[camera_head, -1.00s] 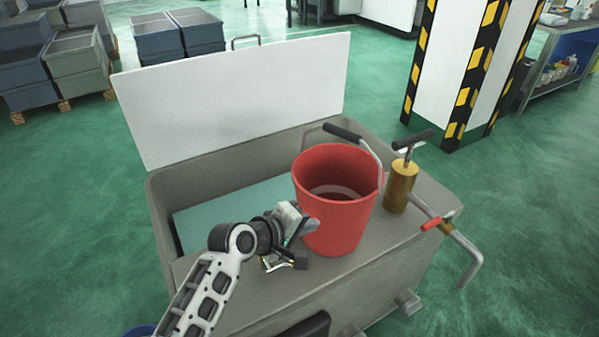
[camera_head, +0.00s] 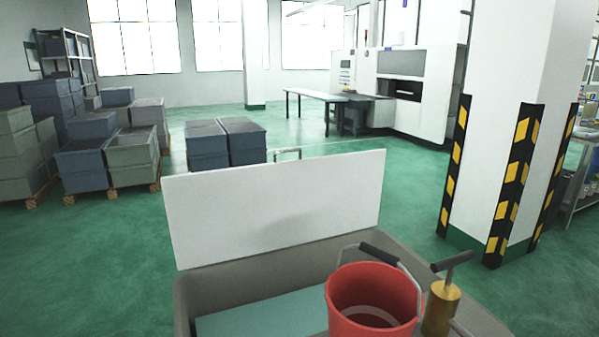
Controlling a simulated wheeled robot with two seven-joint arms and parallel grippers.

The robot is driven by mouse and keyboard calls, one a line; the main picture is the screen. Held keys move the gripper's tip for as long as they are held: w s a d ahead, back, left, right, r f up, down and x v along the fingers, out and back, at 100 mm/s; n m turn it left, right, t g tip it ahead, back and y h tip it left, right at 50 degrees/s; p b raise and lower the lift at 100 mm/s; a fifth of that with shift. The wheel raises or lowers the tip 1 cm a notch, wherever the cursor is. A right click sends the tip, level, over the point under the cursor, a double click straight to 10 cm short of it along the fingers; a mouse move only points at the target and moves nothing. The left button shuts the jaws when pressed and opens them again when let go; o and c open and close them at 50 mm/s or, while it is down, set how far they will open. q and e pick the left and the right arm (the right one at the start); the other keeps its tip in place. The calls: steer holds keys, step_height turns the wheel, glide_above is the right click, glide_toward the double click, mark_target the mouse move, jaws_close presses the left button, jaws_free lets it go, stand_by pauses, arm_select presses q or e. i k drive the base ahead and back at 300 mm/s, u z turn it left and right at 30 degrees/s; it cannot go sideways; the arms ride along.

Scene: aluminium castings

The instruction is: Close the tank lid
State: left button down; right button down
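The tank (camera_head: 202,283) is a grey box at the bottom of the head view, its near part cut off by the frame. Its white lid (camera_head: 275,207) stands raised along the far edge, with a metal handle (camera_head: 288,152) showing at its top edge. A teal surface (camera_head: 262,312) shows inside the open tank. A red bucket (camera_head: 372,303) with a dark-gripped handle sits at the tank's right part. A brass pump (camera_head: 440,308) with a T-handle stands just right of the bucket. Neither of my grippers is in view.
A white pillar (camera_head: 505,130) with black-and-yellow guards stands to the right. Stacked blue and grey crates (camera_head: 108,148) stand on pallets at the left, with more crates (camera_head: 226,143) behind the lid. Green floor (camera_head: 330,140) is open between the lid and the far table.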

mark_target(216, 216)
steer(key=u, duration=2.8)
steer(key=i, duration=2.95)
steer(key=z, duration=2.1)
steer(key=i, duration=2.7)
steer(key=z, duration=2.1)
steer(key=i, duration=0.65)
